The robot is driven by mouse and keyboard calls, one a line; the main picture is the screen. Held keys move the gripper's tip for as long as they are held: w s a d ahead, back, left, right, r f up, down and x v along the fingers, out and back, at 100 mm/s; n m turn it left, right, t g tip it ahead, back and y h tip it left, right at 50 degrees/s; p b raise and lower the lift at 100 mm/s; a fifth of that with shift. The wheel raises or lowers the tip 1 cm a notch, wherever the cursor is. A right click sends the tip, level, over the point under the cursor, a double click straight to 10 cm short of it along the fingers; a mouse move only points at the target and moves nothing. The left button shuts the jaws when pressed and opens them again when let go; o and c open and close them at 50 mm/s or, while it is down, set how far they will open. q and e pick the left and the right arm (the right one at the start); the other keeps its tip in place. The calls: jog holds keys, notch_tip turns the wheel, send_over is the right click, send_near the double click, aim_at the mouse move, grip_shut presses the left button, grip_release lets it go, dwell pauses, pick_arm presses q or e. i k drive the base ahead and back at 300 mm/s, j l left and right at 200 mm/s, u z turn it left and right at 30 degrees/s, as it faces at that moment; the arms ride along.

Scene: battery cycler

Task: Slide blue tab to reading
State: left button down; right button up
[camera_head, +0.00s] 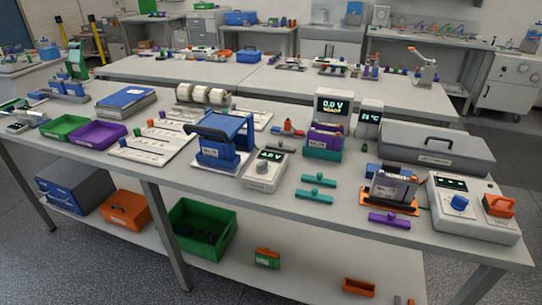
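White boards with printed rows (147,150) lie left of centre on the near bench, with small coloured pieces on or beside them. A small dark-blue piece near the blue-framed device may be the blue tab; at this size I cannot tell for certain. The blue-framed device (222,138) stands upright on a white base. A grey meter (265,170) with a lit voltage display stands to its right. A larger voltage display (333,104) stands behind, with a temperature display (369,118) beside it. Neither of my grippers shows in this view.
A green tray (64,127) and a purple tray (97,134) sit at left. A cycler unit with a blue knob (459,203) stands at right, near a grey case (437,148). Teal bars (314,196) lie near the front edge.

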aim_at(122, 141)
jog(key=i+j+u, duration=0.15)
jog(key=j+u, duration=0.25)
jog(key=i+j+u, duration=0.2)
jog(key=u, duration=0.25)
